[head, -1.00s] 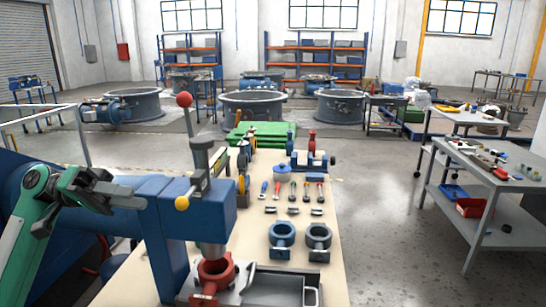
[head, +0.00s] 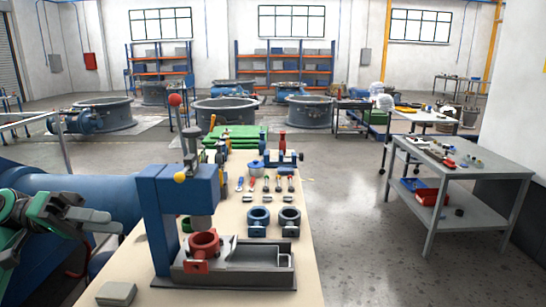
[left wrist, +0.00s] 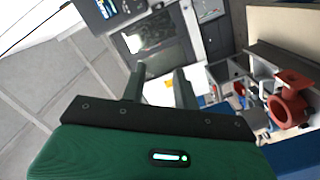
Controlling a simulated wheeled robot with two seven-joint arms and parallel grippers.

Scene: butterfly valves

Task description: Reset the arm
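My left gripper (head: 98,222) is at the lower left of the head view, left of the blue press (head: 180,190). Its two grey fingers look apart with nothing between them. In the left wrist view the two fingers (left wrist: 160,88) stand apart and empty. A red valve body (head: 204,246) sits in the press's grey tray (head: 232,278), under the press ram. It also shows at the right of the left wrist view (left wrist: 288,108). My right gripper is not in the head view.
A wooden bench (head: 312,285) carries two blue-grey valve bodies (head: 258,220), several hand tools (head: 266,184) and a grey block (head: 117,293). A grey cart (head: 450,180) with a red bin (head: 432,196) stands at right. The floor between bench and cart is clear.

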